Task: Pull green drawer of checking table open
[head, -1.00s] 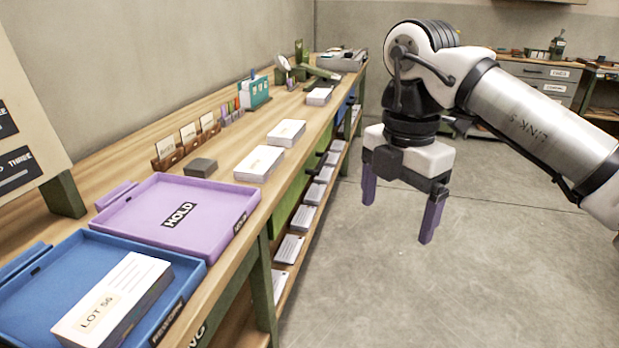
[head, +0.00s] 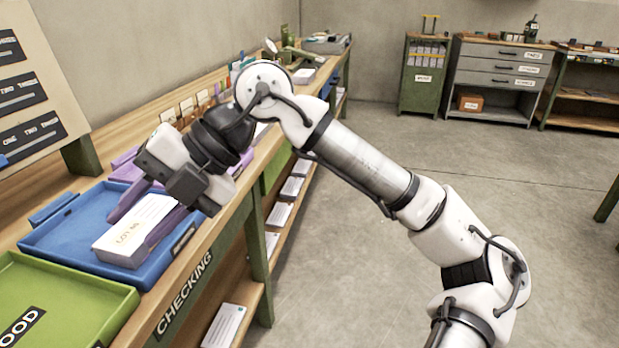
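The green drawer (head: 276,170) shows as a narrow strip of green front under the top of the checking table (head: 185,283), seen at a steep angle and partly covered by my arm. It looks flush with the table's front; its handle is not clear. My gripper (head: 143,222) is over the blue tray, tilted down to the left, well to the near side of the drawer. Its purple fingers are spread apart, close to the white LOT 56 box (head: 122,243). I cannot tell whether they touch the box.
The blue tray (head: 60,245) holds the box. A green tray (head: 85,290) is nearer and a purple tray lies behind my gripper. White stacks (head: 279,214) sit on the lower shelf. Grey drawers (head: 497,68) stand at the far wall. The floor on the right is clear.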

